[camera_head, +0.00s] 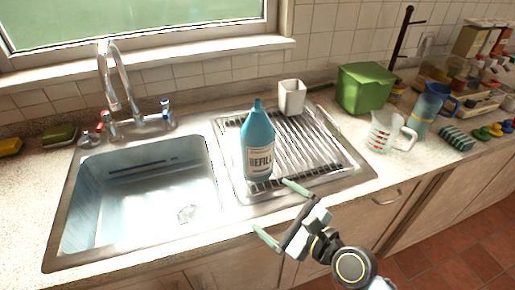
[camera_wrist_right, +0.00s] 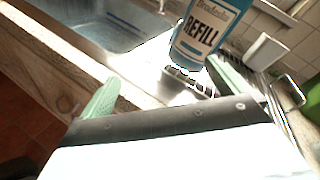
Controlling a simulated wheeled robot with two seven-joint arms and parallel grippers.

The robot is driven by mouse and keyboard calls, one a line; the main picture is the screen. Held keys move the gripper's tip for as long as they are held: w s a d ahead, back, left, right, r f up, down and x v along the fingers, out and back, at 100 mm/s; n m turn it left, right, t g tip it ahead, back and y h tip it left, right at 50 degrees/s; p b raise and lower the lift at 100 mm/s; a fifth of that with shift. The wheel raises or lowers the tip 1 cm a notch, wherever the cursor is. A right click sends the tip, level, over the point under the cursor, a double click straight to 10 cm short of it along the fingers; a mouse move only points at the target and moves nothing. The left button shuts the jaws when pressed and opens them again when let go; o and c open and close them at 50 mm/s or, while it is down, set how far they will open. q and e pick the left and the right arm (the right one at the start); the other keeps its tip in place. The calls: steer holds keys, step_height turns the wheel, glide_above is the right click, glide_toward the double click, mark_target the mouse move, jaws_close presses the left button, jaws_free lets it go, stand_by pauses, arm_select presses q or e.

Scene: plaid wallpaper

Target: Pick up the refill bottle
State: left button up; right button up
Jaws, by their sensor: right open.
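The refill bottle (camera_head: 258,140) is blue with a cream label reading "REFILL". It stands upright on the front left part of the metal drying rack in the head view. It also shows in the right wrist view (camera_wrist_right: 199,38), its top cut off by the frame edge. My right gripper (camera_head: 282,210) is open and empty, with pale green fingers spread wide. It is in front of the bottle, near the counter's front edge, and apart from it. In the right wrist view the bottle appears beyond the fingers, nearer the right finger. My left gripper is not in view.
The sink (camera_head: 150,190) lies left of the bottle, with a faucet (camera_head: 118,90) behind it. A white cup (camera_head: 291,97) stands behind the bottle. A green bin (camera_head: 364,88), a measuring cup (camera_head: 386,131) and a blue pitcher (camera_head: 428,108) stand to the right.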

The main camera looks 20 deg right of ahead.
mark_target(265, 166)
steer(key=w+d+m+t, duration=0.1)
steer(key=m, duration=0.1)
steer(key=w+d+r+m+t+h, duration=0.1)
steer(key=m, duration=0.2)
steer(key=d+m+h, duration=0.1)
steer(key=m, duration=0.2)
steer(key=shift+w+d+r+t, duration=0.15)
steer(key=shift+w+r+t, duration=0.1)
steer(key=shift+w+t, duration=0.15)
steer(key=shift+m, duration=0.3)
steer(key=x, duration=1.3)
steer(key=shift+w+d+f, duration=0.1)
steer(key=shift+f, duration=0.25)
steer(key=shift+r, duration=0.1)
steer(key=c, duration=1.3)
